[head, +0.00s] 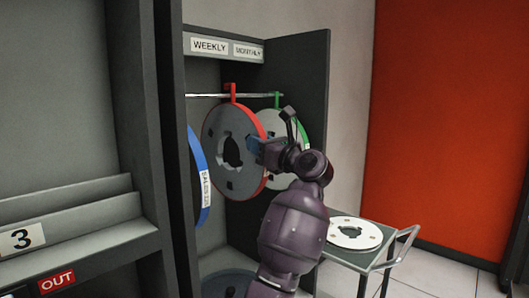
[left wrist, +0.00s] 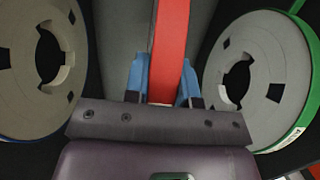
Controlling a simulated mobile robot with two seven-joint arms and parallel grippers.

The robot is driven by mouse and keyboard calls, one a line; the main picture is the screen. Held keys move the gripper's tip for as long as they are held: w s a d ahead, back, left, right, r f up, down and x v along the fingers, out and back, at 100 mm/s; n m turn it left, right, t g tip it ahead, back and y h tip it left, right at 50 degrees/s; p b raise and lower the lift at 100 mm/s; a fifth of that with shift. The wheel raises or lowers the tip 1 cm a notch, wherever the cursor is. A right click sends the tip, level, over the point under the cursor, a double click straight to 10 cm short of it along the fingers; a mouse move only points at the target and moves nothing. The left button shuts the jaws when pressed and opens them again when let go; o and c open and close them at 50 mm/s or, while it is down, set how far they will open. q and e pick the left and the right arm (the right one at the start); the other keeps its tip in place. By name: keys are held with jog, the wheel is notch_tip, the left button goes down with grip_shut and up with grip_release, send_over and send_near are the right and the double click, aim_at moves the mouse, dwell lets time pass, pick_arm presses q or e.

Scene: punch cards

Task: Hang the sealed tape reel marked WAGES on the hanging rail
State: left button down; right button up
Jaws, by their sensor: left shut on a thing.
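A grey tape reel with a red seal band (head: 237,150) is upright in the cabinet. Its red hook (head: 232,92) is at the hanging rail (head: 210,95); I cannot tell whether the rail bears it. No WAGES lettering is readable on it. My left gripper (head: 258,151) is shut on its red band, at the right rim in the head view. In the left wrist view the red band (left wrist: 168,45) runs between the blue fingers (left wrist: 163,85). My right gripper is not in view.
A green-banded reel (head: 280,125) hangs just right of the red one, and a blue-banded reel (head: 199,185) stands upright at the left. WEEKLY and MONTHLY signs (head: 228,48) top the cabinet. A white reel (head: 354,233) lies on a trolley (head: 366,256) at the right.

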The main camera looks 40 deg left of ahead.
pick_arm(q)
jog(key=shift+s+d+r, duration=0.1)
jog(key=shift+d+r, duration=0.05)
jog(key=shift+d, duration=1.05)
jog(key=r+b+v, duration=0.1)
jog(key=r+v, duration=0.1)
jog(key=v, duration=0.7)
jog(key=r+b+v, duration=0.1)
jog(key=v, duration=0.9)
jog(key=shift+s+d+r, duration=0.15)
jog(key=shift+d+r, duration=0.2)
jog(key=shift+d, duration=0.15)
dwell(0.3)
dwell(0.3)
